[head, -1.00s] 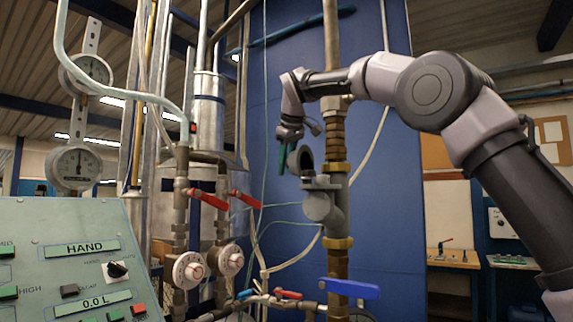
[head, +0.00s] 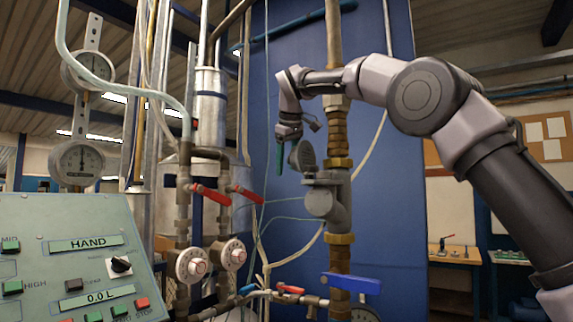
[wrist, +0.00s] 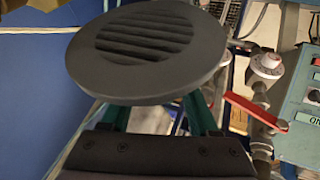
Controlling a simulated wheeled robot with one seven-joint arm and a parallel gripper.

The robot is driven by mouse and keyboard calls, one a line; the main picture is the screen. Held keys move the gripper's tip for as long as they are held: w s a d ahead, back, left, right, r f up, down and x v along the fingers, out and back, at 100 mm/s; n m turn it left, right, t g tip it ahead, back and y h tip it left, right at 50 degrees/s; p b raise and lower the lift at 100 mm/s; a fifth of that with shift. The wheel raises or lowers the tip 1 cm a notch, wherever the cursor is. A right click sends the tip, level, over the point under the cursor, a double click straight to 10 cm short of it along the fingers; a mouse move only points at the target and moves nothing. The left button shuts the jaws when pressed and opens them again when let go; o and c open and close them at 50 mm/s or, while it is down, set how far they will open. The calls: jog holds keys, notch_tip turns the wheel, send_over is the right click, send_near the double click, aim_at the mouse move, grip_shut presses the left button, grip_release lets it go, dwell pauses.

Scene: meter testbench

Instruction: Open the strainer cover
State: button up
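The strainer (head: 322,203) is a grey angled fitting on the brass pipe in the head view. Its dark grey round cover (head: 304,155) stands tilted up above the body, swung away from the opening. In the wrist view the cover (wrist: 145,50) is a large disc with a ridged recess. My gripper (head: 281,156) points downward just left of the cover in the head view. In the wrist view its green fingers are apart and run behind the disc, which hides their tips. Whether they touch the cover cannot be told.
A blue-handled valve (head: 351,284) is below the strainer. Red-handled valves (head: 210,194) and a control panel (head: 75,262) are to the left. A blue panel (head: 385,215) stands behind the pipe. Thin hoses run close to the pipe.

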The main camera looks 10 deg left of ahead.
jog(key=shift+r, duration=0.1)
jog(key=v, duration=1)
jog(key=shift+s+r, duration=0.25)
jog(key=shift+d, duration=0.15)
